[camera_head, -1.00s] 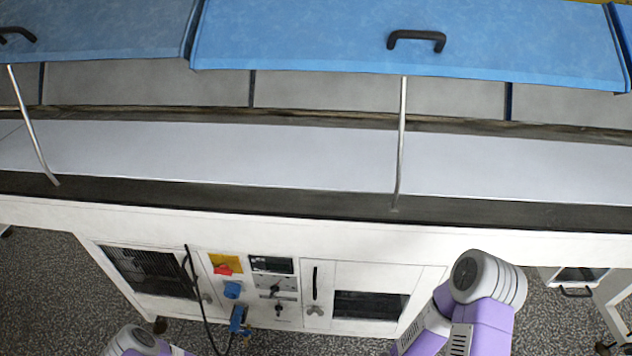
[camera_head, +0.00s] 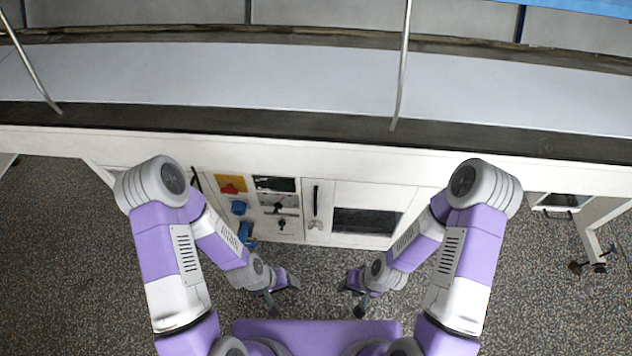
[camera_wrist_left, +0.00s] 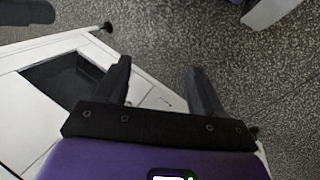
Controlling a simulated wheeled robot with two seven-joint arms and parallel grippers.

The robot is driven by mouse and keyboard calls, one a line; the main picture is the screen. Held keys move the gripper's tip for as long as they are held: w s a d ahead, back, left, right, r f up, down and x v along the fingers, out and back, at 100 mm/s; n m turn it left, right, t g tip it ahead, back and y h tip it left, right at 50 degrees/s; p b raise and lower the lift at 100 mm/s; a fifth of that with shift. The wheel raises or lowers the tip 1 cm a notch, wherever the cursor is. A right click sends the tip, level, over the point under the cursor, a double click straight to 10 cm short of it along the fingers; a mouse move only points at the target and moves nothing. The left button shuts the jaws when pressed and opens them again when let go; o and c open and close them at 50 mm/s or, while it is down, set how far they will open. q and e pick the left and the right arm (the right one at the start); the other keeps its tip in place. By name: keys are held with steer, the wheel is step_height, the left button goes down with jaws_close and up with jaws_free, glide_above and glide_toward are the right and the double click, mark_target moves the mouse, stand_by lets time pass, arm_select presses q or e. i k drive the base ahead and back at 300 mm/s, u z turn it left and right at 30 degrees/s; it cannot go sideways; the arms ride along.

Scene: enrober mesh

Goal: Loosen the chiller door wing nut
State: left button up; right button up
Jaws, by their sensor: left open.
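A white cabinet door (camera_head: 394,193) with a dark window is in the lower front of the machine in the head view. A small grey wing nut (camera_head: 316,224) sits at its left side, below a black vertical handle (camera_head: 316,194). I cannot tell from labels which door is the chiller's. My left gripper (camera_head: 284,292) is open and empty, in front of the cabinet, below and left of the wing nut. In the left wrist view its spread fingers (camera_wrist_left: 158,68) have nothing between them. My right gripper (camera_head: 351,297) looks open and empty, below and right of the wing nut.
Left of the door are a red-and-yellow switch (camera_head: 230,186), a blue connector (camera_head: 238,207) and a control panel (camera_head: 275,184). A long white counter edge (camera_head: 330,159) overhangs the cabinet. Speckled floor (camera_head: 325,270) lies open before it.

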mark_target(315, 223)
steer(key=k, duration=0.5)
steer(key=z, duration=1.9)
steer(key=i, duration=1.15)
steer(key=u, duration=1.9)
